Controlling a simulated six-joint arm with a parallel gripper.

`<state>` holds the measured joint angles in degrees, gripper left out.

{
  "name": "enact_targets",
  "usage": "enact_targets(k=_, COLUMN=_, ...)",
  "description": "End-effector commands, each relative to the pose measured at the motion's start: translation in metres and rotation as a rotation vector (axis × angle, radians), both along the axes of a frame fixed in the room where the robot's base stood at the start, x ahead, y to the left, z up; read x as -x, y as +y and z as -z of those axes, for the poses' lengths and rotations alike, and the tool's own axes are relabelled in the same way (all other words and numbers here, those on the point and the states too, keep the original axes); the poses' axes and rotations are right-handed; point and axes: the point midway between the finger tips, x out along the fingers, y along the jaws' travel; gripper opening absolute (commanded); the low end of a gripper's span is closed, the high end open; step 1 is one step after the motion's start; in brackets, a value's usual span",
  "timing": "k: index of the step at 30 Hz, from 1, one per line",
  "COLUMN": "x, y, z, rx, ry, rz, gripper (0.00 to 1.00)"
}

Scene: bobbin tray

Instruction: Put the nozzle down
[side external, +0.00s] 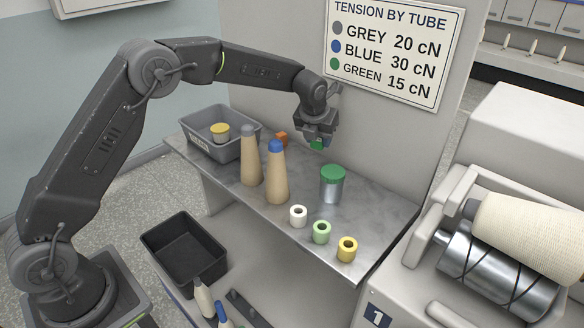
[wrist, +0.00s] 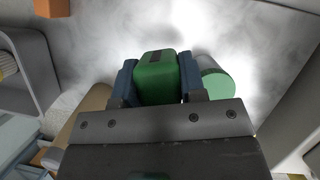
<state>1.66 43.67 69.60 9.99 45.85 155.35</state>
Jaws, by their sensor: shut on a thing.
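My gripper (side external: 317,138) is shut on a green, block-shaped piece, the nozzle (side external: 317,144). In the wrist view the nozzle (wrist: 156,77) sits between the two blue-grey fingers of my gripper (wrist: 157,82), its rounded top face showing. In the side view my gripper points down over the back part of the metal shelf (side external: 245,208), behind the green-lidded canister (side external: 332,186). The nozzle looks to be above the shelf, but the gap under it is hard to judge.
The canister also shows close right of my gripper in the wrist view (wrist: 216,82). Two tan cones (side external: 250,160) (side external: 277,178) stand to the left. An orange block (side external: 281,138) lies behind them. A grey bin (side external: 247,148) is farther left. Small rolls (side external: 321,232) line the front.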

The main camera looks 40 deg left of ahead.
Motion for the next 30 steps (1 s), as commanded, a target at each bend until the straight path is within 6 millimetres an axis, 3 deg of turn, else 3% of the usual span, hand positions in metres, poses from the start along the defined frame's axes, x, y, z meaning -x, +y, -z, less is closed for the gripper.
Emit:
enact_targets(k=1, x=0.002, y=0.020, z=-0.001, rx=0.000, ry=0.000, rz=-0.024, gripper=0.14)
enact_targets(k=3, x=0.005, y=0.040, z=-0.001, rx=0.001, ry=-0.001, rz=-0.044, gripper=0.14)
enact_targets(k=9, x=0.014, y=0.077, z=0.000, rx=0.000, ry=-0.002, rz=-0.084, gripper=0.14)
enact_targets(k=12, x=0.015, y=0.083, z=0.007, rx=0.000, ry=0.001, rz=-0.089, gripper=0.14)
enact_targets(k=21, x=0.015, y=0.084, z=0.057, rx=-0.001, ry=-0.001, rz=-0.089, gripper=0.14)
enact_targets(k=30, x=0.016, y=0.083, z=0.086, rx=0.000, ry=0.001, rz=-0.090, gripper=0.14)
